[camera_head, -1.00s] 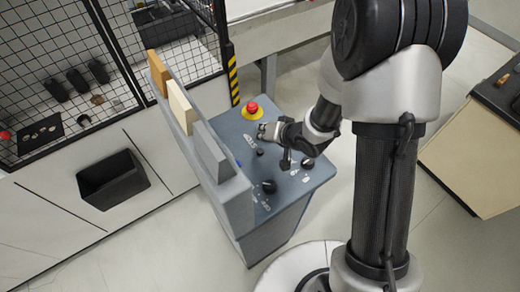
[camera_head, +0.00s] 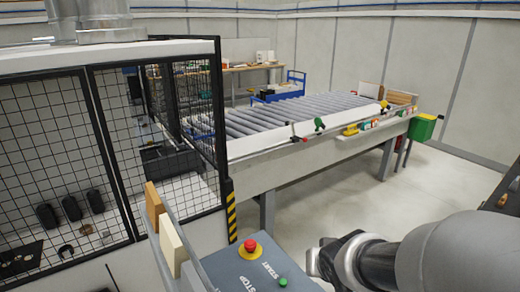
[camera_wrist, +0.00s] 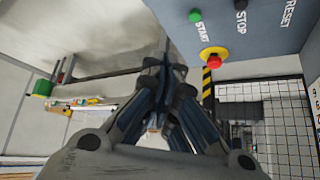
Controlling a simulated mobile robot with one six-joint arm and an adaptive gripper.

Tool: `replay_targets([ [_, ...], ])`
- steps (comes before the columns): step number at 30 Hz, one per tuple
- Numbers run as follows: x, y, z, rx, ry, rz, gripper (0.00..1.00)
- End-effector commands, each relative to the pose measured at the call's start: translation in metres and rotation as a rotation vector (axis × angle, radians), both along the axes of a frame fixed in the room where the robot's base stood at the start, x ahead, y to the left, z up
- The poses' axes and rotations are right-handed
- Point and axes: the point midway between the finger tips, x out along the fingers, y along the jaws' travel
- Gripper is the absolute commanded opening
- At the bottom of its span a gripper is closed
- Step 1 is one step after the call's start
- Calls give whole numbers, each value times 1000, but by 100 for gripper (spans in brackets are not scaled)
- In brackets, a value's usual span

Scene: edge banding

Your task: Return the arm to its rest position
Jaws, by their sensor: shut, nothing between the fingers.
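My gripper (camera_wrist: 165,62) is shut and empty, its dark fingers together in the middle of the wrist view. In the head view my arm reaches in from the lower right, and its wrist end is beside the grey control panel (camera_head: 232,270). The panel carries a red stop button on a yellow base (camera_head: 250,246) and a green start button (camera_head: 283,282). The wrist view also shows the red button (camera_wrist: 213,61) and the green button (camera_wrist: 195,15), to the right of the fingers. The fingers appear apart from both buttons.
A mesh guard fence (camera_head: 100,150) with a yellow-black post (camera_head: 231,212) stands at left. A roller conveyor (camera_head: 275,120) runs behind the panel. A green bin (camera_head: 422,127) hangs at its right end. Open floor (camera_head: 350,200) lies between conveyor and arm.

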Motion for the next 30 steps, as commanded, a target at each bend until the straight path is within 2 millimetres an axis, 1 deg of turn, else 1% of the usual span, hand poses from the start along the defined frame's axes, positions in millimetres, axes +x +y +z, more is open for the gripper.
replay_targets([
  [1,-18,-9,5,-25,5,-16,0],
  [2,-30,-14,9,-38,19,-24,0],
  [3,-46,-18,14,-53,37,-30,0],
  [5,-73,-23,17,-65,68,-35,0],
  [6,-92,-24,19,-68,91,-34,0],
  [8,-119,-24,19,-67,122,-24,0],
  [9,-136,-23,18,-64,143,-14,0],
  [12,-173,-17,15,-51,186,17,0],
  [15,-199,-11,12,-38,217,49,0],
  [19,-214,-6,11,-28,235,72,0],
  [30,-215,-6,11,-28,237,74,0],
])
